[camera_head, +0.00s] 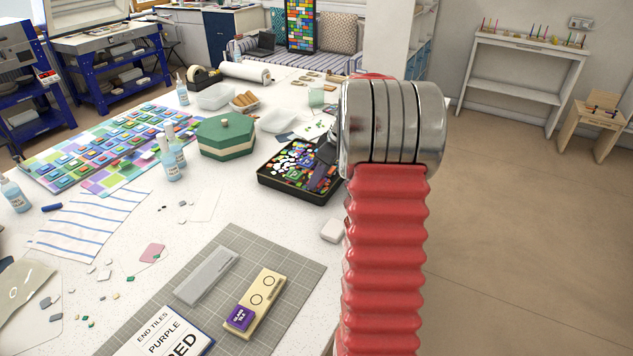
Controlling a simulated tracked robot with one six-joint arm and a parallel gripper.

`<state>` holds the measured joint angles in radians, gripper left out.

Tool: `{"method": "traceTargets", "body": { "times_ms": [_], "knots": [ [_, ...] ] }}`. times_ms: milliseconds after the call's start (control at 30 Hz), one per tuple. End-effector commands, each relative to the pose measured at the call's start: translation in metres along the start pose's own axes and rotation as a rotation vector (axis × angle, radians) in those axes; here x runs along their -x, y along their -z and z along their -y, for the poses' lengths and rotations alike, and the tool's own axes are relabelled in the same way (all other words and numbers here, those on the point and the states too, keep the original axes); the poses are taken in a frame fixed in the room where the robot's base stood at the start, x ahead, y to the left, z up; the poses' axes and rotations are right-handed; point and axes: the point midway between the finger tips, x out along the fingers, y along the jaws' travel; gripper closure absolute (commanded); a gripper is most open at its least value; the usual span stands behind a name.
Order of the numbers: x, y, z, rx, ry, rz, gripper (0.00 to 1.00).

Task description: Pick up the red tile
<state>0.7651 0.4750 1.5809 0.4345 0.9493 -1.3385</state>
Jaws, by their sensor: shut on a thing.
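My gripper (323,165) is partly hidden behind my own arm. Its dark fingers reach down into a black tray (287,193) of mixed coloured tiles and glass pieces. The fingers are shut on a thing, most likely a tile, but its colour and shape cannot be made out. I cannot single out the red tile in the tray with certainty. A purple tile (240,316) sits at the near end of a pale wooden holder (268,285) marked with two circles. A card (167,335) beside it reads "END TILES", "PURPLE" and, partly cut off, "RED".
The holder and a grey bar (207,275) lie on a grey gridded mat (297,275). A green hexagonal box (226,137) and bottles (168,160) stand left of the tray. A white block (333,230) lies near the table's right edge. Loose chips lie at the left.

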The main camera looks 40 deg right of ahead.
Motion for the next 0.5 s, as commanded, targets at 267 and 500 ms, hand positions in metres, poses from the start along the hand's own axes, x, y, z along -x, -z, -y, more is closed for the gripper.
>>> {"method": "traceTargets", "body": {
  "times_ms": [267,500],
  "knots": [
    [0.018,0.008,-0.001,0.001,-0.002,-0.002,0.89],
    [0.056,0.024,-0.001,0.002,-0.004,-0.002,0.89]
  ]
}}
